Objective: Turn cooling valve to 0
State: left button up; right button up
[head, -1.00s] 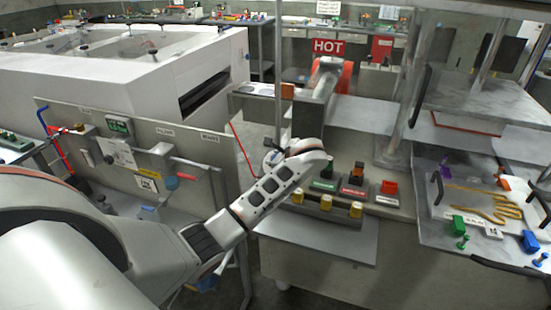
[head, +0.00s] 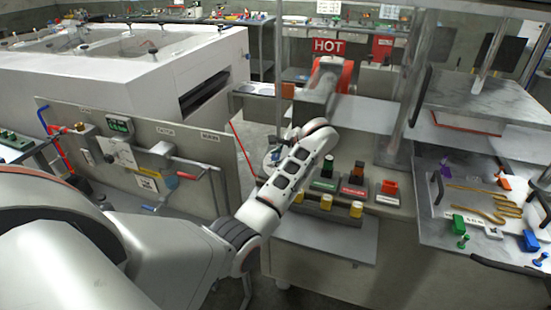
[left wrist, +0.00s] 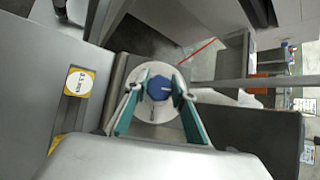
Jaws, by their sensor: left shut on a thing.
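The blue valve knob (left wrist: 159,87) sits on a round white dial plate (left wrist: 155,108) in the left wrist view. A small dark mark shows on the plate below the knob. The dial's numbers are not readable. My left gripper (left wrist: 157,91) has its two teal-edged fingers on either side of the knob, shut on it. In the head view, the white dial with its blue part (head: 271,158) shows small beside my forearm. The left fingers are mostly hidden there. My right gripper is in neither view.
A red HOT sign (head: 328,46) stands behind the arm. A panel with pipes (head: 140,155) stands at left. The press (head: 480,105) stands at right.

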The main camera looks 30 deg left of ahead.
pick_arm(q)
jog(key=o, duration=1.1)
jog(key=shift+a, duration=0.1)
jog(key=v, duration=1.2)
jog(key=shift+f, duration=0.1)
